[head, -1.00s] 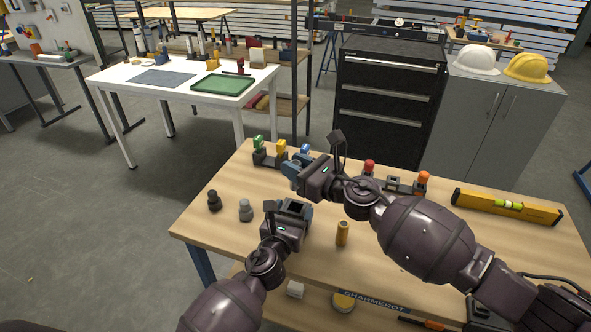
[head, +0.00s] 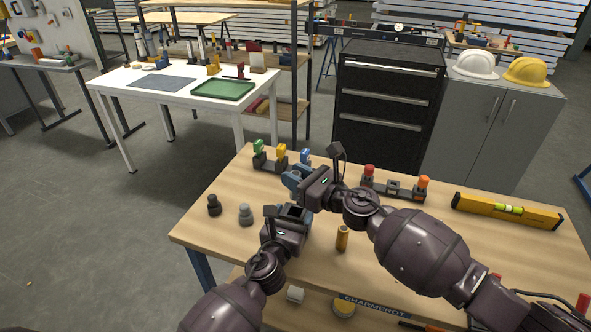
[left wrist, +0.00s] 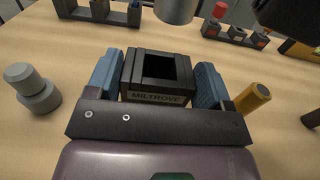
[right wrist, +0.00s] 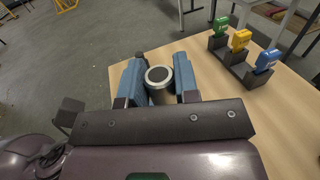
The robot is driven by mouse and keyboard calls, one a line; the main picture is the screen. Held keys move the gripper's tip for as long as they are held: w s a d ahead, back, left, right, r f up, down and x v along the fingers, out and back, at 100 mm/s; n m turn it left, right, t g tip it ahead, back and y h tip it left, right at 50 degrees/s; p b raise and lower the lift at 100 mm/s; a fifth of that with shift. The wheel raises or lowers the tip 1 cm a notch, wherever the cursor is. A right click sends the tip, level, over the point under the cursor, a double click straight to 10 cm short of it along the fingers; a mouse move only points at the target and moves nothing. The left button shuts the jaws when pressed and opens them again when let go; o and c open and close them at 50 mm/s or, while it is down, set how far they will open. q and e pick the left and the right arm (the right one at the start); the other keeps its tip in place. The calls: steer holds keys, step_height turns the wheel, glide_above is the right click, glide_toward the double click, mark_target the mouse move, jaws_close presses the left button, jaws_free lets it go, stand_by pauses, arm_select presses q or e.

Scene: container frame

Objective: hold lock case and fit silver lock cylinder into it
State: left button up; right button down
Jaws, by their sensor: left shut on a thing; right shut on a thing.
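The lock case (left wrist: 159,72) is a dark box marked MILTROVE with a square opening on top. My left gripper (left wrist: 158,82) is shut on it, one blue finger on each side. In the head view my left gripper (head: 291,213) is low over the table's left part. The silver lock cylinder (right wrist: 159,78) is upright between the blue fingers of my right gripper (right wrist: 160,82), which is shut on it. In the left wrist view the cylinder (left wrist: 174,10) hangs beyond and above the case, apart from it. In the head view my right gripper (head: 293,184) is just beyond the left one and hides the cylinder.
A dark cylinder (head: 214,204) and a grey one (head: 246,214) stand at left, a brass one (head: 342,238) at right. A rack with green, yellow and blue pieces (head: 281,156) and another with red and orange pieces (head: 395,188) stand at the back. A level (head: 507,209) lies far right.

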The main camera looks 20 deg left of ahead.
steer(key=shift+f, duration=1.7)
steer(key=shift+f, duration=0.6)
stand_by(4.8)
steer(key=shift+r, duration=0.2)
stand_by(0.7)
